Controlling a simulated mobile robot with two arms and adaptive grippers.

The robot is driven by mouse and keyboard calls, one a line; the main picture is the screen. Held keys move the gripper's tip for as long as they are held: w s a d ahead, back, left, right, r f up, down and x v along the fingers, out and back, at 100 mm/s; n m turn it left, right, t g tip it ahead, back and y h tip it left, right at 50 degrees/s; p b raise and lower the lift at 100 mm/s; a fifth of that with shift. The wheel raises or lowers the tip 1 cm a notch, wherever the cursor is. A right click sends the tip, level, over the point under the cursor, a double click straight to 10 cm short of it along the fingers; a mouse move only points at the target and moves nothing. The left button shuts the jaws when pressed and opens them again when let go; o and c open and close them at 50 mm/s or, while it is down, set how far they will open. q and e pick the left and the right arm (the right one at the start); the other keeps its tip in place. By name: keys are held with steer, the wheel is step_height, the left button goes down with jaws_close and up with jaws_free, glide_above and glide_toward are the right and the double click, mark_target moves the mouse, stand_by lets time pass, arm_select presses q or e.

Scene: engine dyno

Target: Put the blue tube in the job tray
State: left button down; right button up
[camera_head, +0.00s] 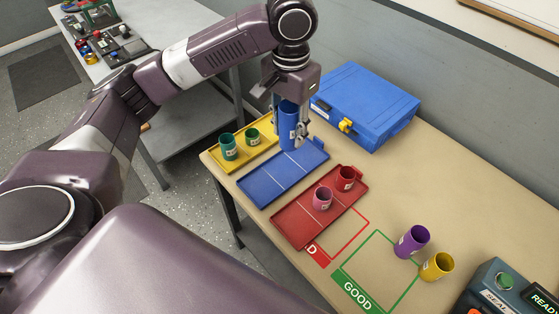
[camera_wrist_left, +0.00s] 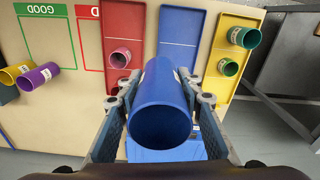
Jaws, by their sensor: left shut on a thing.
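The blue tube (camera_head: 288,126) is upright in my left gripper (camera_head: 291,132), which is shut on it. In the left wrist view the blue tube (camera_wrist_left: 161,108) sits between the two fingers (camera_wrist_left: 162,108), its open end facing the camera. In the head view its lower end overlaps the far end of the blue tray (camera_head: 268,186); I cannot tell how high it is above it. The blue tray, also in the left wrist view (camera_wrist_left: 181,28), shows no tube in it. No tray shows a readable job label. My right gripper is not in view.
A yellow tray (camera_head: 240,158) holds two green tubes. A red tray (camera_head: 292,233) holds a pink tube (camera_head: 322,198) and a red tube (camera_head: 346,178). A blue case (camera_head: 365,100) stands behind.

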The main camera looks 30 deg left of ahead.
arm_select(q)
steer(key=w+a+m, duration=0.1)
steer(key=w+a, duration=0.2)
steer(key=w, duration=0.2)
steer(key=p, duration=0.2)
glide_above(284, 170)
steer(key=shift+m, duration=0.3)
step_height(284, 170, down, 19)
steer(key=shift+d+f, duration=0.1)
steer(key=shift+f, duration=0.05)
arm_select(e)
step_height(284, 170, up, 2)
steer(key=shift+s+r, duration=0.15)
arm_select(q)
steer(key=shift+f, duration=0.1)
steer(key=c, duration=1.4)
jaws_free()
steer(key=shift+o, duration=0.2)
step_height(284, 170, up, 12)
steer(key=b, duration=0.1)
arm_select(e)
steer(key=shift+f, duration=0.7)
